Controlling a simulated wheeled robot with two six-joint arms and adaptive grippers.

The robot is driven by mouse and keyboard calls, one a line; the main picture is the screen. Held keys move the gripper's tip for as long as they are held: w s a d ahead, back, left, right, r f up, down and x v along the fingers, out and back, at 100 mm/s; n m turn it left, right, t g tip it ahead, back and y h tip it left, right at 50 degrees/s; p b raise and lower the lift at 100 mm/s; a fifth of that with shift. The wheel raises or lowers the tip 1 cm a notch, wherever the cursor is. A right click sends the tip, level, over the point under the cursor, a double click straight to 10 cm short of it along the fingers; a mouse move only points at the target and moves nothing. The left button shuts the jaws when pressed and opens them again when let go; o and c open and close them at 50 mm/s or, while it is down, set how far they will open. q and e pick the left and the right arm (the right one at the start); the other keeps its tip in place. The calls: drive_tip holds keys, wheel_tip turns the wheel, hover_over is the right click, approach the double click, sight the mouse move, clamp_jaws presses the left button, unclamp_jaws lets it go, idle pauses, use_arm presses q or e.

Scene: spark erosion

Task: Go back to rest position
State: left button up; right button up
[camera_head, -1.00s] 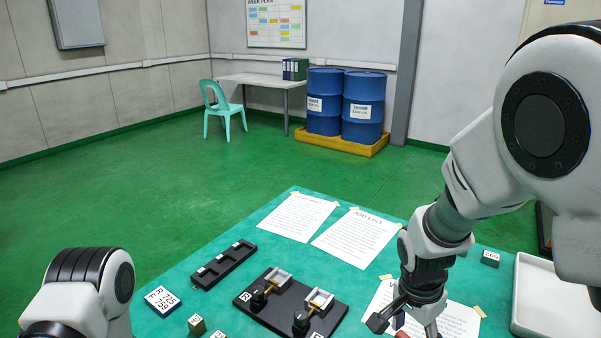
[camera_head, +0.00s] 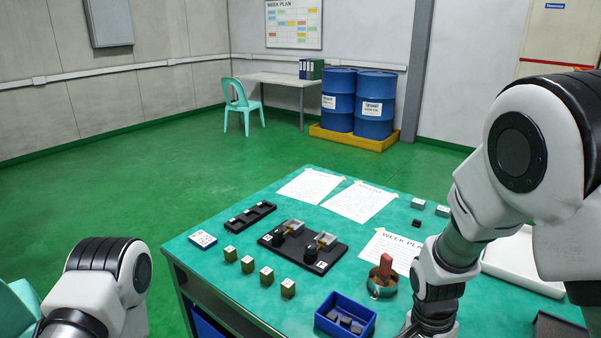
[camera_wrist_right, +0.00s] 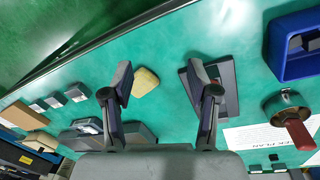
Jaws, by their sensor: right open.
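My right gripper (camera_wrist_right: 160,78) shows in the right wrist view with its two fingers spread apart and nothing between them. A beige block (camera_wrist_right: 146,82) and a dark flat piece (camera_wrist_right: 229,88) show beyond the fingers, apart from them as far as I can tell. In the head view my right arm reaches down at the lower right and its fingers are out of frame. My left arm shows only at the lower left, and its gripper is out of frame.
The green table (camera_head: 245,220) holds a dark fixture (camera_head: 302,246), several small blocks, a blue bin (camera_head: 345,315), a metal cup (camera_head: 381,285) with a red-handled item, papers and a white tray (camera_head: 525,262). Blue drums (camera_head: 375,105) stand behind. Green floor is open at the left.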

drive_tip(key=shift+g, duration=0.9)
drive_tip(key=x, duration=0.3)
drive_tip(key=s+x, duration=0.1)
drive_tip(key=x, duration=0.2)
drive_tip(key=shift+s+r, duration=0.1)
drive_tip(key=shift+s, duration=0.15)
drive_tip(key=s+d+f+n+g+y, duration=0.1)
drive_tip(key=s+f+n, duration=0.2)
drive_tip(key=s+f, duration=0.6)
drive_tip(key=s+d+f+n+g, duration=0.1)
drive_tip(key=s+f+n, duration=0.1)
drive_tip(key=s+f, duration=0.75)
drive_tip(key=n+t, duration=0.1)
drive_tip(key=n, duration=0.1)
drive_tip(key=w+r+n+t, duration=0.1)
drive_tip(key=t, duration=0.1)
drive_tip(key=n+t, duration=0.1)
drive_tip(key=n, duration=0.1)
drive_tip(key=shift+w+r+n+t, duration=0.3)
drive_tip(key=shift+w+r, duration=0.1)
